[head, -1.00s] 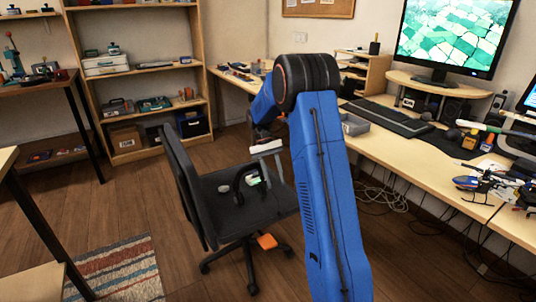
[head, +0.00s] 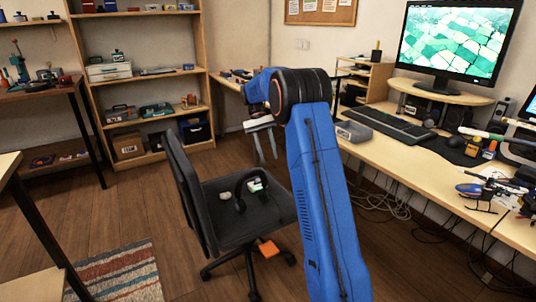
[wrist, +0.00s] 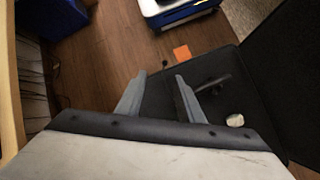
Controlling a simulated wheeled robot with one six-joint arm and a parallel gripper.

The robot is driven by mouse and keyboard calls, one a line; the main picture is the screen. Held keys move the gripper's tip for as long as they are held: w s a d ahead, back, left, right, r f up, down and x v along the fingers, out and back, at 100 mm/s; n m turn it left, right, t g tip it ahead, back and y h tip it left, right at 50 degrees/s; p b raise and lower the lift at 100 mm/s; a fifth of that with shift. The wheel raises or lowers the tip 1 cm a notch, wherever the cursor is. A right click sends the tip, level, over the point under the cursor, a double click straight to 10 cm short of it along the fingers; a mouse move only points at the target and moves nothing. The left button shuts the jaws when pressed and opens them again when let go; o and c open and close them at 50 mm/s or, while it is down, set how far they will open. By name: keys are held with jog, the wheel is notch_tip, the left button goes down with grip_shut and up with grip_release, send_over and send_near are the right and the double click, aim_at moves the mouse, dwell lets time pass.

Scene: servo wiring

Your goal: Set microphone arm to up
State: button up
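I cannot make out a microphone arm for certain in either view. A dark curved piece (head: 239,190) stands at the office chair's seat, beside small pale items (head: 255,185); I cannot tell whether it is an armrest or part of a headset. In the wrist view a dark piece (wrist: 212,86) and a pale round item (wrist: 235,120) show right of my fingers. My gripper (head: 266,156) points down above the chair's far side, apart from these items. In the wrist view my gripper (wrist: 157,92) is open, with nothing between its fingers.
The black office chair (head: 180,190) stands left of my arm. The desk (head: 420,180) with keyboard (head: 388,120), monitor and a small helicopter model runs along the right. A shelf (head: 135,85) stands at the back. Wooden floor lies clear between shelf and chair.

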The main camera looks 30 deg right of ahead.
dwell(0.4)
jog(key=s+a+r+n+t, duration=0.25)
jog(key=s+a+r, duration=0.25)
jog(key=s, duration=0.5)
jog(key=s+a+r+n+t, duration=0.1)
jog(key=s+a+r+t, duration=0.3)
jog(key=s, duration=0.7)
jog(key=s+a+f+n+t, duration=0.1)
jog(key=s+a+f+t, duration=0.1)
jog(key=s, duration=0.9)
jog(key=s+a+f+n+t, duration=0.1)
jog(key=s+a+f+t, duration=0.2)
jog(key=s, duration=0.8)
jog(key=shift+s+a+f, duration=0.35)
jog(key=shift+a+f, duration=0.45)
jog(key=shift+a, duration=0.3)
jog(key=shift+n, duration=0.25)
